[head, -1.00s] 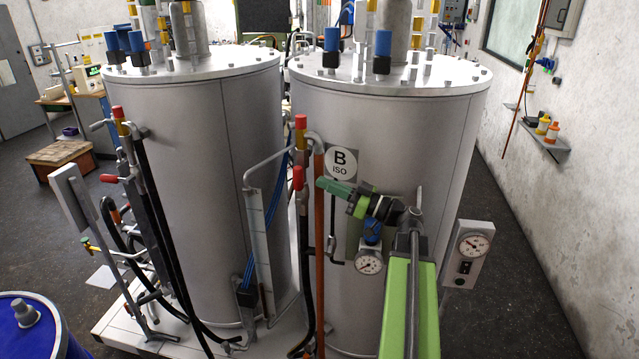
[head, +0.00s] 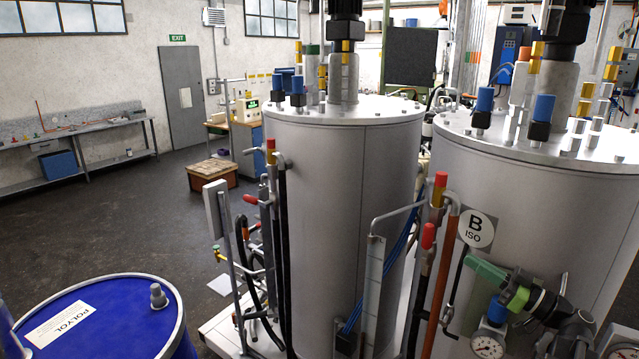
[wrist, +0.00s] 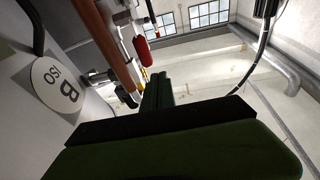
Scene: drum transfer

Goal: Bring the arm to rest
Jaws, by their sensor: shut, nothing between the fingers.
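My gripper (head: 484,272) is green and shows at the lower right of the head view, in front of the right-hand grey tank (head: 545,205). It points left, just below the tank's round "B ISO" sign (head: 477,229). In the wrist view its green fingers (wrist: 158,92) are together with nothing between them. The sign also shows at the left of the wrist view (wrist: 57,85). I cannot tell how far the gripper is from the tank wall. Most of my arm is cut off at the lower right of the head view.
A copper-coloured pipe (head: 440,285) and red-handled valves (head: 429,236) stand just left of my gripper. A dial gauge (head: 487,345) sits below it. A second grey tank (head: 345,220) stands left. A blue POLYOL drum (head: 100,320) is at lower left. Open floor (head: 110,215) lies behind the drum.

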